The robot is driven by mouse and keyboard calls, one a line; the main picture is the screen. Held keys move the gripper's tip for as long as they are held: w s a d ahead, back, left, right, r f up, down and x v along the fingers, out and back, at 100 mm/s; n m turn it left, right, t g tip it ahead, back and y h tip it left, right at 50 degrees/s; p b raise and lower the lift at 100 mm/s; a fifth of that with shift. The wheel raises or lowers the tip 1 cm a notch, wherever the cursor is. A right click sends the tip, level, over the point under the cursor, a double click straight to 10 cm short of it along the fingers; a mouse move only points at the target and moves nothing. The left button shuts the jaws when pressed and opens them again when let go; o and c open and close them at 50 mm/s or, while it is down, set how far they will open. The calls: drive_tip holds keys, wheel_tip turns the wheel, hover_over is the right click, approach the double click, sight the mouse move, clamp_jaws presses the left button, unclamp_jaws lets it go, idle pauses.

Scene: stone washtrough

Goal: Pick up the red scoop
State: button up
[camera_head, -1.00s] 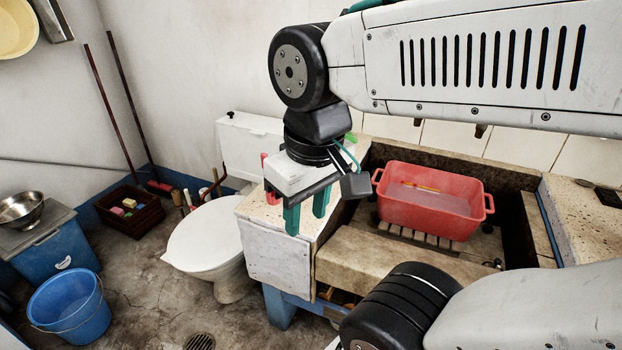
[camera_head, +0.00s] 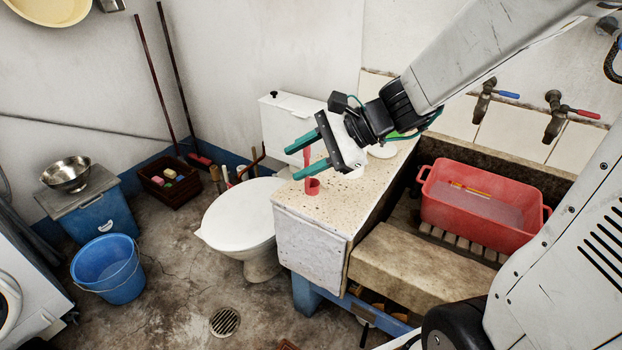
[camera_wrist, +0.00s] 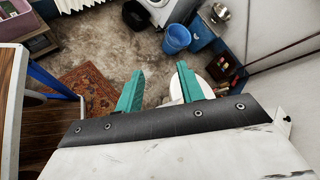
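The red scoop (camera_head: 312,187) stands on the speckled stone counter (camera_head: 290,205) near its left edge, cup down and handle up. My gripper (camera_head: 292,164) is open and points left over the counter, tilted slightly down. In the head view the scoop's handle shows between the two teal fingers; I cannot tell whether it is truly between them in depth. The wrist view shows the open fingers (camera_wrist: 160,70) apart with floor and toilet beyond. The scoop does not show in the wrist view.
A red tub (camera_head: 470,212) sits in the stone trough right of the counter. A white toilet (camera_head: 240,212) stands left of the counter. A white dish (camera_head: 382,150) lies behind my gripper. Taps (camera_head: 553,115) are on the wall. A blue bucket (camera_head: 107,270) stands on the floor.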

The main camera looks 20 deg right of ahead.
drive_tip(key=w+d+f+m+t, duration=0.3)
drive_tip(key=w+d+m+t, duration=0.1)
drive_tip(key=w+m, duration=0.3)
drive_tip(key=m+t+h, duration=0.3)
drive_tip(key=m, duration=0.4)
approach(310, 148)
drive_tip(key=x, duration=0.5)
drive_tip(key=shift+d+f, duration=0.15)
drive_tip(key=shift+f, duration=0.15)
drive_tip(key=x, duration=0.7)
drive_tip(key=shift+r, duration=0.25)
drive_tip(key=shift+w+a+f, duration=0.2)
drive_tip(key=shift+w+a, duration=0.15)
drive_tip(key=shift+a, duration=0.05)
clamp_jaws()
